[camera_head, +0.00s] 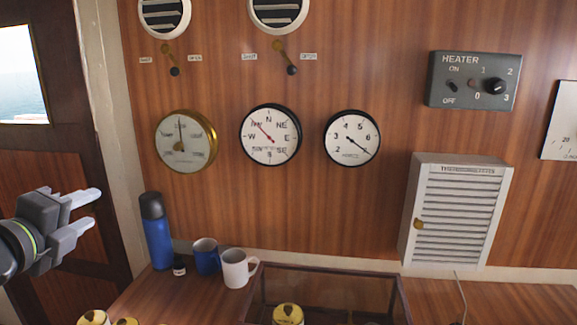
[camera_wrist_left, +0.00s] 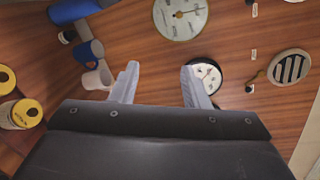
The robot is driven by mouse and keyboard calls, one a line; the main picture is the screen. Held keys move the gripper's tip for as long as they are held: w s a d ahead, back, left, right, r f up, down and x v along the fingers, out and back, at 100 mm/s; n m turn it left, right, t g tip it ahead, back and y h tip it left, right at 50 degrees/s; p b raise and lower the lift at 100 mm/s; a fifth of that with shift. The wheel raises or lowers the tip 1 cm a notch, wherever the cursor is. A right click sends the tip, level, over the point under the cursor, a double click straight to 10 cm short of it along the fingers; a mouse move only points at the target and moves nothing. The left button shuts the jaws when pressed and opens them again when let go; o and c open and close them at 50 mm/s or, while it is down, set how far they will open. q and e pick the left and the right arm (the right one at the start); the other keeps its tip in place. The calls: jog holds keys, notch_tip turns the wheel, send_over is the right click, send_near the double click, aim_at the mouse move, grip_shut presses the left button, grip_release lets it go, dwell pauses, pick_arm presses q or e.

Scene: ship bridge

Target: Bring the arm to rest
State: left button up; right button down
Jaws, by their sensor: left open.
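My left gripper (camera_head: 92,208) comes in from the left edge of the head view, in front of the dark door and left of the wall panel. Its two grey fingers are apart with nothing between them. The left wrist view also shows the open fingers (camera_wrist_left: 158,82), with the wood wall and dials beyond them. The gripper is clear of the blue bottle (camera_head: 158,232) and the mugs. My right gripper is in neither view.
A blue mug (camera_head: 206,256) and a white mug (camera_head: 238,268) stand on the wooden counter beside the bottle. A glass-sided case (camera_head: 330,273) is to their right. Round gauges (camera_head: 271,135), a heater panel (camera_head: 474,80) and a white louvred box (camera_head: 457,213) are on the wall.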

pick_arm(q)
jog(key=s+f+n+g+y, duration=0.1)
jog(key=f+n+g, duration=0.15)
jog(key=f, duration=0.55)
jog(key=s+f+n+g, duration=0.15)
jog(key=f+n, duration=0.25)
jog(key=f, duration=0.4)
jog(key=s+f+n+g+y, duration=0.15)
jog(key=f+n, duration=0.25)
jog(key=f, duration=0.4)
jog(key=s+d+f+n+g, duration=0.2)
jog(key=s+f+n+g, duration=0.2)
jog(key=s+f+n, duration=0.5)
jog(key=s+d+f+n+g, duration=0.2)
jog(key=s+f+n+g, duration=0.15)
jog(key=s+f, duration=0.9)
notch_tip(320, 180, down, 22)
jog(key=s+a, duration=0.1)
jog(key=a, duration=0.1)
jog(key=s+d+f+g, duration=0.1)
jog(key=s+f+g, duration=0.1)
jog(key=s+f, duration=1.3)
jog(key=shift+s+d+f+n, duration=0.3)
jog(key=shift+d+f, duration=0.1)
jog(key=shift+f, duration=0.3)
